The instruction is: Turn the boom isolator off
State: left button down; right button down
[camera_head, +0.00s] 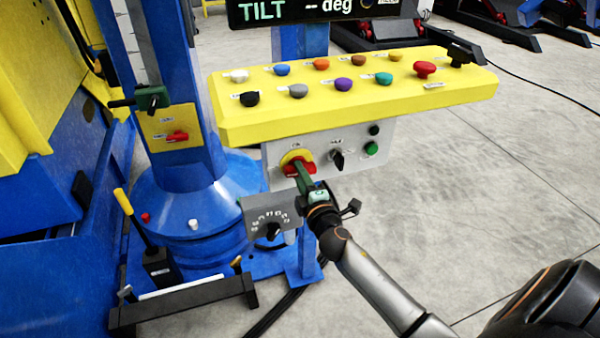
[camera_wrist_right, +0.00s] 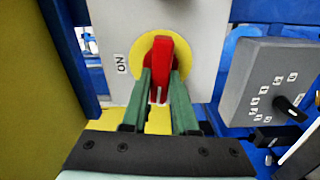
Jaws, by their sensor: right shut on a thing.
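A red rotary handle on a yellow disc (camera_head: 287,158) sits on the grey panel under the yellow console; it also shows in the right wrist view (camera_wrist_right: 165,52). My right gripper (camera_head: 304,178) is shut on this red handle, with one green finger on each side. In the right wrist view, the handle stands nearly upright in the picture, and the "ON" mark (camera_wrist_right: 121,64) is to its left, so the handle lies across that mark's direction. Another red handle (camera_head: 177,136) is on a yellow plate on the blue column. Its labels are too small to read. My left gripper is not in view.
A black selector (camera_head: 337,158) and a green button (camera_head: 371,149) are right of the held handle. A grey dial box (camera_head: 258,213) is close below it. The yellow console (camera_head: 460,92) with several coloured buttons overhangs. Open concrete floor lies to the right.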

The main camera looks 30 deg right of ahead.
jog(key=shift+n, duration=0.6)
jog(key=c, duration=0.7)
grip_release()
jog(key=shift+b+v, duration=0.35)
jog(key=shift+v, duration=5.95)
jog(key=shift+f, duration=0.15)
